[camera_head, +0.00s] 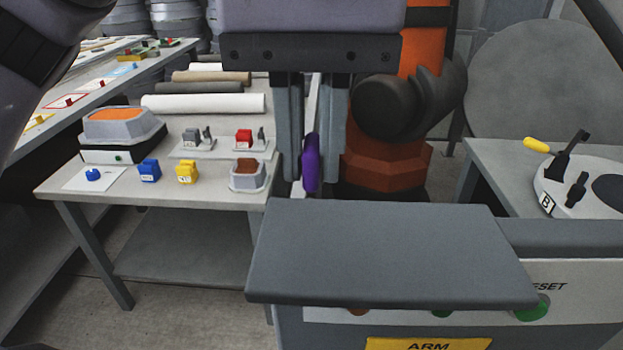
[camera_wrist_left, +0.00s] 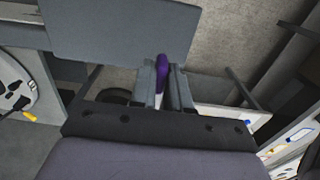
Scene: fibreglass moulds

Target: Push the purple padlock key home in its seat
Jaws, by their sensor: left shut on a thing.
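My left gripper (camera_head: 311,178) hangs down from the top middle of the head view, its two fingers shut on the purple padlock key (camera_head: 311,163). The key is a flat, rounded purple piece, upright between the fingers and in the air above and behind the grey slab. In the left wrist view the key (camera_wrist_left: 161,72) shows between the fingertips of the left gripper (camera_wrist_left: 164,66). I cannot make out the key's seat in either view. My right gripper is not in view.
The grey slab (camera_head: 385,252) overhangs a control box (camera_head: 580,275) labelled ARM and RESET. A left table (camera_head: 180,193) holds rolls, coloured blocks and an orange-topped mould (camera_head: 120,125). An orange machine (camera_head: 385,160) stands behind the gripper. A white round piece (camera_head: 560,203) sits right.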

